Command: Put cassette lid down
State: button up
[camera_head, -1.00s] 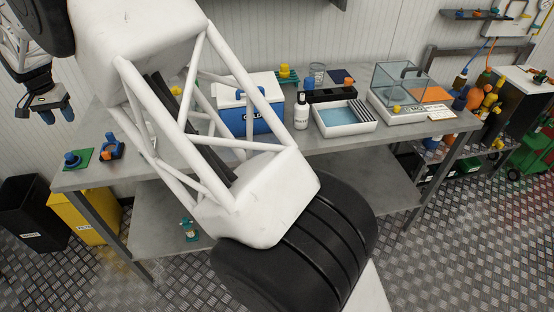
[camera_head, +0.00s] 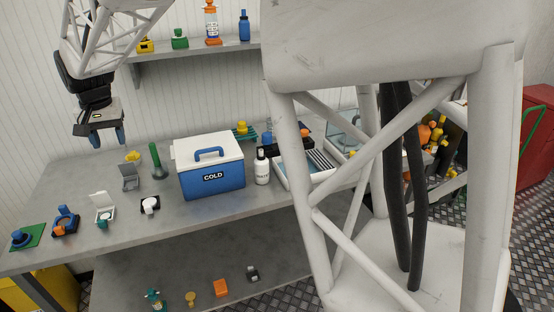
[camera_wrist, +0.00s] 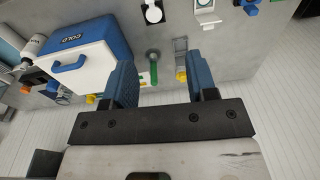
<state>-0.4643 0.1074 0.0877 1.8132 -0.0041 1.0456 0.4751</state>
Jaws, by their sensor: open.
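Two small hinged cases with raised lids stand on the left part of the bench: a white one (camera_head: 104,214) and, behind it, a grey one (camera_head: 129,183). I cannot tell for sure which is the cassette. In the wrist view the white case (camera_wrist: 207,13) is cut by the top edge, and the grey case (camera_wrist: 181,46) lies beyond my right finger. My gripper (camera_head: 108,137) is open and empty, with blue fingers. It hangs high above the back left of the bench, apart from both cases. The wrist view shows the gap between its fingers (camera_wrist: 160,80).
A green post (camera_head: 156,160) and a blue-and-white COLD box (camera_head: 212,179) stand right of the cases. A shelf (camera_head: 190,48) with bottles is above. Bare bench (camera_head: 190,222) lies along the front.

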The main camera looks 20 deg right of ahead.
jog(key=s+d+r, duration=0.1)
jog(key=s+d, duration=0.8)
jog(key=d, duration=0.2)
jog(key=s+d+r, duration=0.2)
jog(key=s+d, duration=0.6)
jog(key=d, duration=0.3)
jog(key=s+d+f, duration=0.2)
jog(key=s+d, duration=0.2)
jog(key=s, duration=0.3)
jog(key=s+d+f+t, duration=0.1)
jog(key=s+d+f, duration=0.2)
jog(key=s, duration=0.3)
jog(key=s+d+f, duration=0.2)
jog(key=s+d, duration=0.3)
jog(key=s, duration=0.2)
jog(key=shift+s+f+t+h, duration=0.3)
jog(key=shift+s, duration=0.05)
